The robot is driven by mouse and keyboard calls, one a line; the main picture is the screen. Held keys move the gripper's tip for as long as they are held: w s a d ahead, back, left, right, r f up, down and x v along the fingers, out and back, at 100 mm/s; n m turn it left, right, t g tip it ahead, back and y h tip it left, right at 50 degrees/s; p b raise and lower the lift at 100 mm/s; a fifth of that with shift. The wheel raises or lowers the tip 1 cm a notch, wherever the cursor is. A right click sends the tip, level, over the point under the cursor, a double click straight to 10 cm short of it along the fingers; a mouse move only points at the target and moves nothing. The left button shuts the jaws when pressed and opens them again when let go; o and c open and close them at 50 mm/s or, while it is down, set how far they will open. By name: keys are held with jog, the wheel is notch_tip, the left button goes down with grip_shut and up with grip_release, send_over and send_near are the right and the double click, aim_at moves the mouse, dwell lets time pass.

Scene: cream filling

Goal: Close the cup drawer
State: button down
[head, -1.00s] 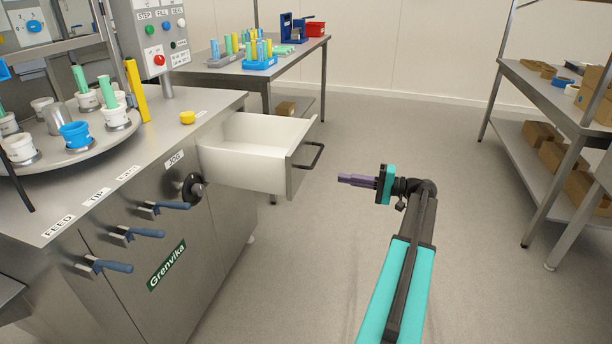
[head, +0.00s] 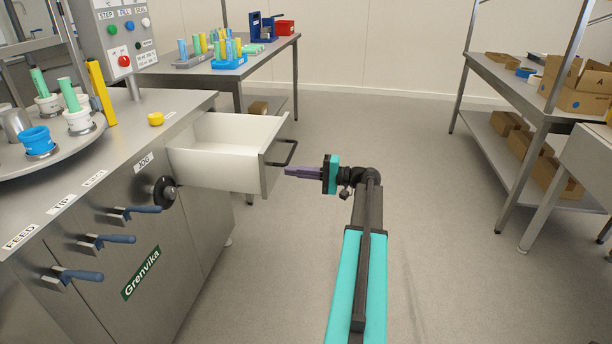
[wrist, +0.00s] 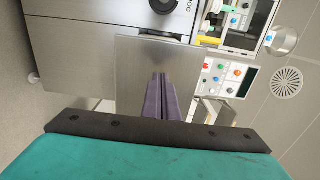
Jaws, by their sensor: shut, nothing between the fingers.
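The cup drawer (head: 213,168) is pulled out of the right side of the steel machine in the head view. Its white inside looks empty where I can see it. Its steel front (head: 268,167) has a dark bar handle (head: 284,152). My gripper (head: 287,171) is shut and empty, just right of the drawer front and slightly below the handle, pointing left at it. In the wrist view the purple fingers (wrist: 161,98) point at the drawer's front panel (wrist: 138,75). I cannot tell whether the fingertips touch it.
Three blue-handled levers (head: 105,241) stick out of the machine's front, with a black knob (head: 162,192) near the drawer. A table (head: 240,70) with colored tubes stands behind. A shelf (head: 500,78) with boxes stands at right. The floor between is clear.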

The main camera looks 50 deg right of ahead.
aim_at(270, 169)
jog(key=shift+b+x, duration=0.4)
jog(key=shift+x, duration=1.95)
jog(key=shift+a, duration=0.1)
jog(key=shift+w+d, duration=0.1)
jog(key=shift+d, duration=0.1)
